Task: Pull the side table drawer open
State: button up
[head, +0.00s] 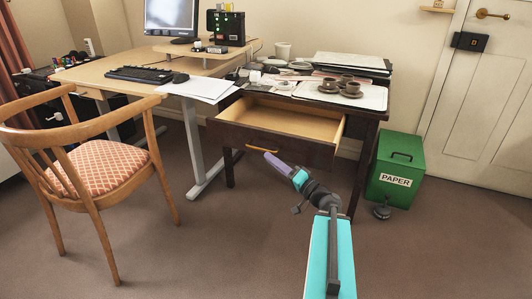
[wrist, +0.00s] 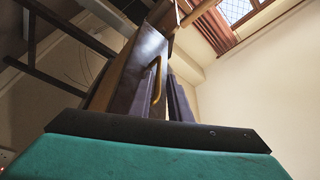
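The dark wood side table (head: 373,122) has its drawer (head: 262,137) pulled well out; its pale, empty-looking interior shows from above. A brass bar handle (head: 237,144) is on the drawer front; it also shows in the wrist view (wrist: 157,82). My gripper (head: 269,157) is at the drawer front, close to the right end of the handle. In the wrist view, the purple-grey fingers of my gripper (wrist: 164,95) stand apart with a gap between them.
Cups (head: 349,86), papers and folders lie on the table top. A green paper bin (head: 396,165) stands at its right. A wooden chair (head: 95,170) and a desk (head: 105,72) are at the left. The carpet in front is clear.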

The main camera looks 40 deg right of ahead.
jog(key=p+v, duration=0.6)
dwell(0.6)
dwell(0.4)
